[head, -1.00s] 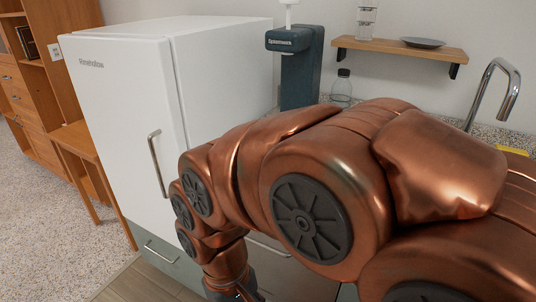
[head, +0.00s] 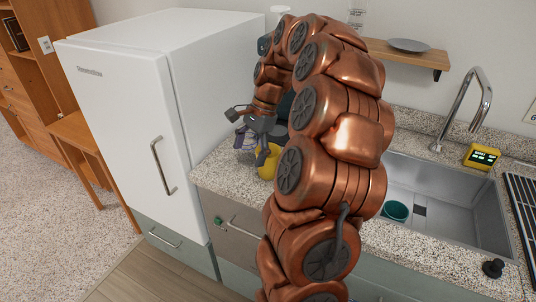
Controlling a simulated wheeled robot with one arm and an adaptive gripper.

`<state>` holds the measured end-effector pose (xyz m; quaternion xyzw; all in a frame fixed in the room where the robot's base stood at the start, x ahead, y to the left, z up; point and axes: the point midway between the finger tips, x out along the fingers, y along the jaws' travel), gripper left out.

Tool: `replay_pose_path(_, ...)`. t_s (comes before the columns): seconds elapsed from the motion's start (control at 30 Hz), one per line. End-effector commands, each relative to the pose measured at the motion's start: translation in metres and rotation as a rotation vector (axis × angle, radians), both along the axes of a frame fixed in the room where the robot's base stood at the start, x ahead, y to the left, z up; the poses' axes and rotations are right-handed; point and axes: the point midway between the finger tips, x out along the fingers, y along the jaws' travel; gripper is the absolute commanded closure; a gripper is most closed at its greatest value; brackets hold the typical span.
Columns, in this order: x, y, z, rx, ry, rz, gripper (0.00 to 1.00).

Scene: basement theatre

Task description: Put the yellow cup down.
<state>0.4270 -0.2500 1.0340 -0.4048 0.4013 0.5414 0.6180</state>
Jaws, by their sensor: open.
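The yellow cup (head: 267,164) stands on the speckled counter (head: 225,178) near its front edge, beside the fridge. My arm hides its right part. My gripper (head: 252,133) is open, just above and to the left of the cup, with its dark fingers spread. One finger comes down close to the cup's rim; I cannot tell whether it touches.
A purple item (head: 243,140) is behind the gripper, partly hidden. The white fridge (head: 125,110) stands to the left. The sink (head: 450,205) holds a green cup (head: 397,211). A yellow device (head: 482,157) sits beside the faucet (head: 478,105). A shelf (head: 405,55) hangs above.

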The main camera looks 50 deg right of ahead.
Motion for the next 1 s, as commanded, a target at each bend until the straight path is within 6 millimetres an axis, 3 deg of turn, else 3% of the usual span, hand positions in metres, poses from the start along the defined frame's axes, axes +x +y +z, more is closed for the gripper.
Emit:
replay_pose_path(0.03, -0.001, -0.023, 0.005, 0.013, 0.013, -0.085, 0.15)
replay_pose_path(0.1, -0.003, -0.05, 0.006, 0.024, 0.024, -0.187, 0.15)
replay_pose_path(0.2, -0.008, -0.076, 0.004, 0.04, 0.041, -0.292, 0.15)
replay_pose_path(0.33, -0.012, -0.094, 0.003, 0.048, 0.052, -0.367, 0.15)
replay_pose_path(1.0, -0.003, -0.08, -0.032, 0.054, 0.056, -0.38, 0.15)
